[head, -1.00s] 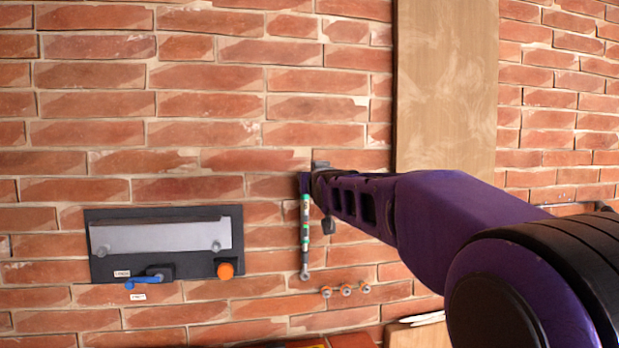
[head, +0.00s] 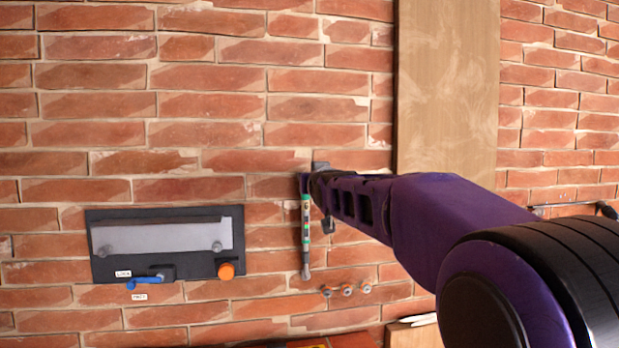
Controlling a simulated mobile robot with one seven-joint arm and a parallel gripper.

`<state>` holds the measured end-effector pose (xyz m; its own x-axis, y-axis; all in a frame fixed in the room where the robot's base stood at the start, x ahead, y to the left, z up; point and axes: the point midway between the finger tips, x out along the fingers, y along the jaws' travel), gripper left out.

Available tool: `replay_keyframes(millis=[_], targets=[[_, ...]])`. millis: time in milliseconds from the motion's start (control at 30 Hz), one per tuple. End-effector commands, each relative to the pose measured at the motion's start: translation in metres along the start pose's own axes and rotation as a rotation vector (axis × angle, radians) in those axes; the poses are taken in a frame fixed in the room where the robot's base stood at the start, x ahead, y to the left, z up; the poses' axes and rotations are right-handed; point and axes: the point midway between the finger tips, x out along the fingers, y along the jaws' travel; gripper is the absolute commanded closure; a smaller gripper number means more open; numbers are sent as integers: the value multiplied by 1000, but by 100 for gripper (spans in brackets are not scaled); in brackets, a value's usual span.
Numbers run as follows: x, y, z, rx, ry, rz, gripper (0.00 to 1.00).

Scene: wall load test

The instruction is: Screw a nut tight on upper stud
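My gripper (head: 308,184) is at the wall, at the far end of my purple arm, near the picture's centre. Its fingers are small and partly hidden by the arm, so I cannot see their opening. A slim green, white and dark wrench-like tool (head: 305,235) hangs upright just below the gripper, its round end down. I cannot tell whether the gripper holds it. A small grey piece (head: 320,165) shows just above the gripper. Three small nut-like parts (head: 347,290) sit in a row on the wall at lower right of the tool. I cannot make out the upper stud.
A wooden board (head: 447,90) stands right of centre. A dark bar (head: 570,207) is at far right.

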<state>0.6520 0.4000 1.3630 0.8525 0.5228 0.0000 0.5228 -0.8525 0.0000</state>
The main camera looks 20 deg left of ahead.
Motion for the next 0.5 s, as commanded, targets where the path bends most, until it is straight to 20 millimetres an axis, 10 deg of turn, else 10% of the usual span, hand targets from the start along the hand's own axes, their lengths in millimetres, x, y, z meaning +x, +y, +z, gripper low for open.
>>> replay_keyframes(millis=[400, 433, 500], targets=[[5, 0, 0, 0, 0, 0, 100], [5, 0, 0, 0, 0, 0, 66], [5, 0, 0, 0, 0, 0, 53]])
